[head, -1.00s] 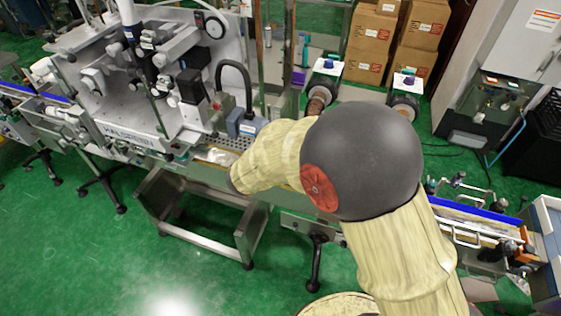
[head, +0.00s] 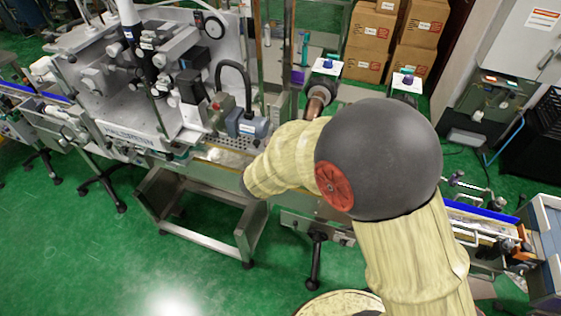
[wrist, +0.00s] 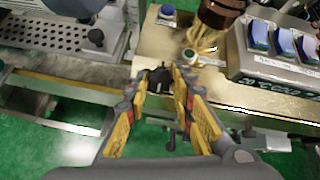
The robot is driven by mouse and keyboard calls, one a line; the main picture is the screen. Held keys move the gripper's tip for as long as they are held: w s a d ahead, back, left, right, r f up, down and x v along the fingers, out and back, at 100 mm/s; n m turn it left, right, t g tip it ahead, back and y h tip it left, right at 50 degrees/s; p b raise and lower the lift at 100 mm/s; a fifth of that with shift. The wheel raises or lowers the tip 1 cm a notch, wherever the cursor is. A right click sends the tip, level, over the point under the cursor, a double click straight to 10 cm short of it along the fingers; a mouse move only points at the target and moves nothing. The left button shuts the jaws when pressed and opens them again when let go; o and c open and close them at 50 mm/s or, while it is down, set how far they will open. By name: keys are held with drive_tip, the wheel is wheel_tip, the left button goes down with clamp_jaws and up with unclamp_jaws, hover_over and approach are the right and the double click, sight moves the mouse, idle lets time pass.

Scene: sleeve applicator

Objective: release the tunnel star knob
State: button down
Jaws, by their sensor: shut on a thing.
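In the wrist view, a small black knob (wrist: 157,78), seemingly the tunnel star knob, sits between my fingertips at the front edge of the metal machine bed. My gripper (wrist: 162,76) is closed on it, with a yellow-padded finger on each side. The fingers hide part of the knob, so its star shape is not clear. In the head view, my arm covers this spot, and neither the knob nor my fingers can be made out.
In the wrist view, a panel with blue switches (wrist: 282,45) is right of the gripper, and a blue-topped button (wrist: 167,11) is beyond it. A perforated plate (wrist: 50,32) lies left. In the head view, green floor (head: 80,250) is open in front of the machine.

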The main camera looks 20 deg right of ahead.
drive_tip(key=c, duration=1.5)
unclamp_jaws()
drive_tip(key=v, duration=1.2)
